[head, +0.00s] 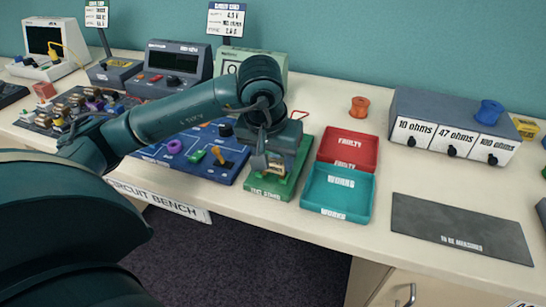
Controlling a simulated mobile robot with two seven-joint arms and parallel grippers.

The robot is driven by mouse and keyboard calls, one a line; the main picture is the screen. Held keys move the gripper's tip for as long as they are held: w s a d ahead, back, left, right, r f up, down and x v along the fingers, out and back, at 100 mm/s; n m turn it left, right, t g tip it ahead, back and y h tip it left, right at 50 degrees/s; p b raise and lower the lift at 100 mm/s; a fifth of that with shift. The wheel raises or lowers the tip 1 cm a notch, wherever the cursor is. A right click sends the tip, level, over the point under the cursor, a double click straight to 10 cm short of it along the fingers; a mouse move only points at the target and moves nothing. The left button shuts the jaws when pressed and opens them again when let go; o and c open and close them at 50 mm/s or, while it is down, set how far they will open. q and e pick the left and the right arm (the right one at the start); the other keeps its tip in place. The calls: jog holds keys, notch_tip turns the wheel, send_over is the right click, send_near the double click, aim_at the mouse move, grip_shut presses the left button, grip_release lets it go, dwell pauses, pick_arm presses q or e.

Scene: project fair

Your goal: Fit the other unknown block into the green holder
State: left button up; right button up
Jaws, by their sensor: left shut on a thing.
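The green holder (291,187) lies on the bench in front of the middle, left of the trays, with white lettering on its front edge. My left gripper (268,162) comes down over the holder and is shut on a small block (260,164), mostly hidden between its fingers. The block is at or just above the holder; I cannot tell whether it touches or is seated. The gripper and arm cover the back part of the holder. My right gripper does not show.
A red tray (366,145) marked faulty and a teal tray (365,199) marked works stand right of the holder. A blue board (158,155) with parts lies left. A grey mat (460,229), a resistor drawer unit (408,103) and spools are farther right.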

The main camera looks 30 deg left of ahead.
pick_arm(q)
jog(key=shift+f+b, duration=0.5)
jog(key=shift+b, duration=0.05)
dwell(0.9)
jog(key=o, duration=0.8)
jog(key=shift+c, duration=0.6)
jog(key=o, duration=0.4)
jog(key=shift+r, duration=0.25)
jog(key=shift+c, duration=0.2)
jog(key=shift+r+p, duration=2.5)
jog(key=shift+r, duration=1.25)
